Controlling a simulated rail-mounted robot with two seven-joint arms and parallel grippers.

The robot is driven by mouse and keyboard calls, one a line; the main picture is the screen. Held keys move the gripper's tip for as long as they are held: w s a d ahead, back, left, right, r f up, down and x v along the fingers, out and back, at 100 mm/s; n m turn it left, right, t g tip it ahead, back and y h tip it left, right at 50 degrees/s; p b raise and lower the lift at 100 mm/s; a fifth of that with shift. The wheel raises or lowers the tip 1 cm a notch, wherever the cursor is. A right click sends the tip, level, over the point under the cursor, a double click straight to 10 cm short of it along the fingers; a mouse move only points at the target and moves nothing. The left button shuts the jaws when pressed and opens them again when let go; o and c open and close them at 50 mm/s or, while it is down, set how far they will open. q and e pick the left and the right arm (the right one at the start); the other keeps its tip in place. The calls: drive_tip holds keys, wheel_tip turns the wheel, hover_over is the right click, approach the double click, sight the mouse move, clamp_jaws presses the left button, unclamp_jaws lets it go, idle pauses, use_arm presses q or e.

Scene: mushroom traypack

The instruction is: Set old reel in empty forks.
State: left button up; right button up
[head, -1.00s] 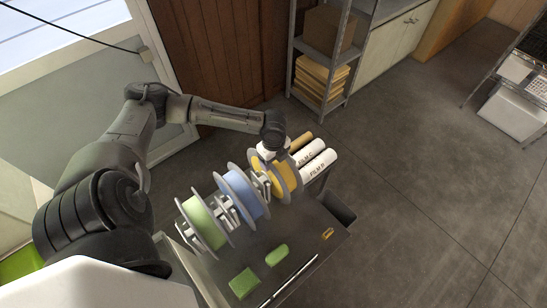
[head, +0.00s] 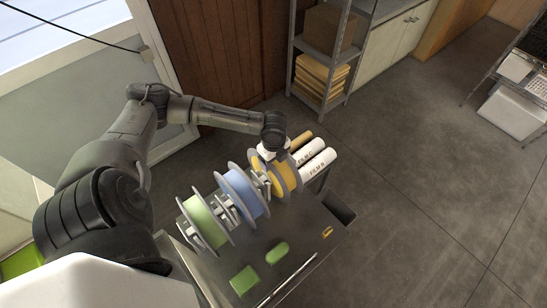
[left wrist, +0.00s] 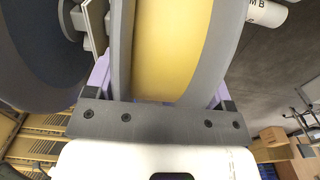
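The yellow reel (head: 287,174), with grey flanges, is at the far right end of the row of reels in the head view. My left gripper (head: 274,152) comes down on it from above. In the left wrist view the yellow reel (left wrist: 165,45) sits between the two purple fingers (left wrist: 160,90), which press close to its flanges. A blue reel (head: 248,193) and a green reel (head: 205,222) stand to its left on light metal forks (head: 228,212). The forks under the yellow reel are mostly hidden, so I cannot tell whether it rests in them. My right gripper is out of view.
White tubes marked FILM (head: 318,164) lie just right of the yellow reel. Green blocks (head: 244,281), a pale rod (head: 288,280) and a small yellow item (head: 327,232) lie on the dark bench (head: 295,235). A grey bin (head: 342,212) hangs at its right edge.

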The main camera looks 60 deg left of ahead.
use_arm(q)
drive_tip(key=shift+o, duration=2.1)
wheel_tip(320, 180, up, 14)
drive_tip(key=shift+p, duration=0.35)
drive_tip(key=shift+f, duration=0.1)
